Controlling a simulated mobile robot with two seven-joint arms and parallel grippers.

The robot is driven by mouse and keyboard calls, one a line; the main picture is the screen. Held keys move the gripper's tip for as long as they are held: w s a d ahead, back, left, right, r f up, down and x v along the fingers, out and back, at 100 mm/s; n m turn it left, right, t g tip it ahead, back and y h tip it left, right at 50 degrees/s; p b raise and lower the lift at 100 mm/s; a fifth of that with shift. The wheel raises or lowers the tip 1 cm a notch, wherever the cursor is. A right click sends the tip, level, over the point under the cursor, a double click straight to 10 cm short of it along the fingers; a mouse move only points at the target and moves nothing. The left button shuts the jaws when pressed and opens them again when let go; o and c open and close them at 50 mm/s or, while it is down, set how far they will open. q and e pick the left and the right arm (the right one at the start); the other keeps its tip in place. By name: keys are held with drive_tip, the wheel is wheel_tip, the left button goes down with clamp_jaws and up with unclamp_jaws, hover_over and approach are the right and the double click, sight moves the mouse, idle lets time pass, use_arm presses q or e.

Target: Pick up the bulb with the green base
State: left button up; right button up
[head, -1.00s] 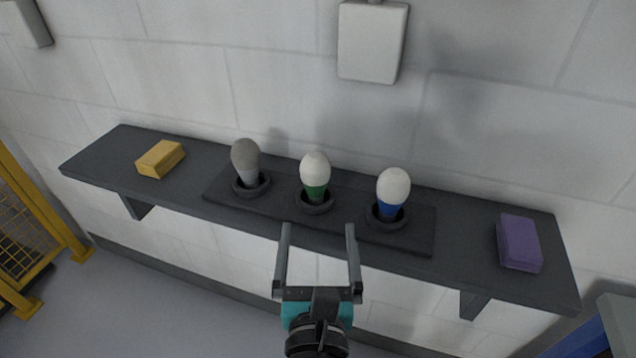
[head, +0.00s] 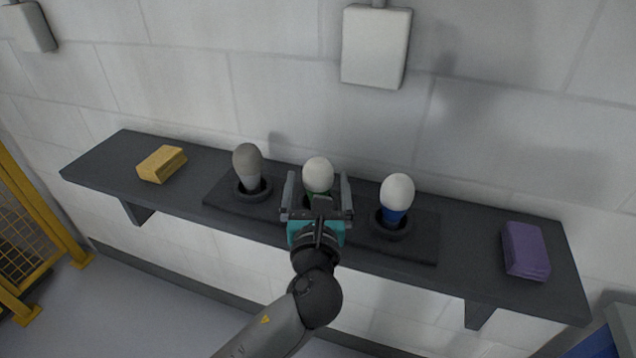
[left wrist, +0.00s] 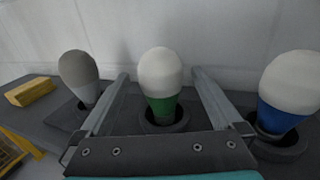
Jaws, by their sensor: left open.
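The bulb with the green base (head: 318,173) stands upright in the middle ring holder on the dark shelf, its white globe on top. It also shows in the left wrist view (left wrist: 160,82), with its green base sitting in the dark ring. My left gripper (head: 318,181) is open, with one finger on each side of this bulb. In the left wrist view the fingers (left wrist: 160,80) appear apart from it on both sides. In the head view the gripper hides most of the green base and the holder. My right gripper is not in view.
A grey bulb (head: 248,166) stands in the left ring and a blue-based bulb (head: 396,197) in the right ring, close on either side. A yellow block (head: 162,164) and a purple block (head: 525,250) lie on the shelf (head: 470,240). A wall rises behind.

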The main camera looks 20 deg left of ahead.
use_arm(q)
drive_tip(key=shift+x, duration=0.8)
drive_tip(key=c, duration=1.5)
drive_tip(key=shift+r, duration=0.1)
